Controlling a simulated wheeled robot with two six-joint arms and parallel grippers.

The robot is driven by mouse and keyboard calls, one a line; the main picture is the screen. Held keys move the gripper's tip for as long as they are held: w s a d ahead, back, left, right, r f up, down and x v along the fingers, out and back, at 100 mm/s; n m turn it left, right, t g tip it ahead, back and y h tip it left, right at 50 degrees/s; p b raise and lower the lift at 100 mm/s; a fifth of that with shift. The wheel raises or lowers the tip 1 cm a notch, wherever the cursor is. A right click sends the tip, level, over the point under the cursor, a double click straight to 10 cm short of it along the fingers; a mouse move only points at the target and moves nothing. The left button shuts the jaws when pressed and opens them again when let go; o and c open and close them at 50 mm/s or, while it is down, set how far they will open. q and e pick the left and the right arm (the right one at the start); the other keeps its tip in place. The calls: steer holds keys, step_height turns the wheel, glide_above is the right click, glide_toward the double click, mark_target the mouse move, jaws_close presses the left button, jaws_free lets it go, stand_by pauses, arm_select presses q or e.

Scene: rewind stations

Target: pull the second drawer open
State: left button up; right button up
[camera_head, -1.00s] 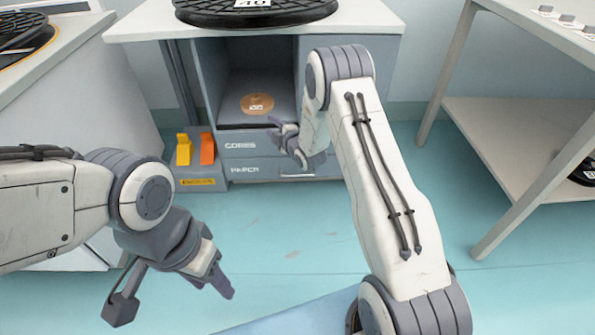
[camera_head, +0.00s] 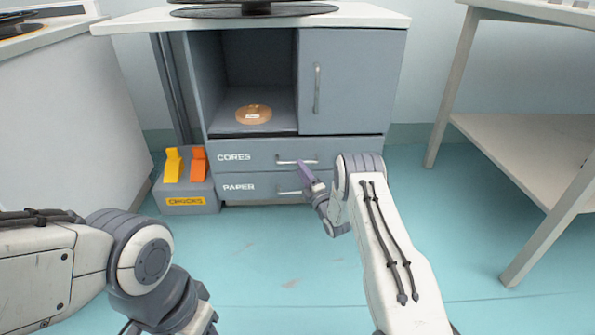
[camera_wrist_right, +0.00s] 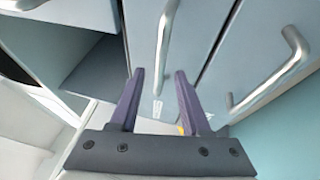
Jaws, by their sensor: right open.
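The grey cabinet has two drawers under its open compartment. The upper drawer (camera_head: 255,155), marked CORES, and the lower drawer (camera_head: 255,186), marked PAPER, both look shut. Each has a bar handle; the lower handle (camera_head: 290,192) is partly covered by my right gripper. My right gripper (camera_head: 305,172) is open in front of the drawers. In the right wrist view the upper drawer's handle (camera_wrist_right: 165,45) lies ahead between the open fingers (camera_wrist_right: 160,100), and the lower handle (camera_wrist_right: 275,75) lies to the right. No contact is visible. My left gripper (camera_head: 205,318) is cut off by the bottom edge.
A cabinet door (camera_head: 350,85) is shut beside the compartment, which holds a tan disc (camera_head: 253,114). A grey chucks box (camera_head: 188,200) with yellow and orange pieces stands left of the drawers. A white table (camera_head: 530,150) stands right. The floor before the drawers is clear.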

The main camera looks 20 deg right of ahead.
steer(key=b+x, duration=0.1)
steer(key=x, duration=0.2)
steer(key=shift+w+b, duration=0.3)
steer(key=shift+b, duration=0.1)
steer(key=shift+w+a+r, duration=0.1)
steer(key=shift+w+r, duration=0.05)
steer(key=shift+w, duration=0.15)
jaws_close()
stand_by(0.9)
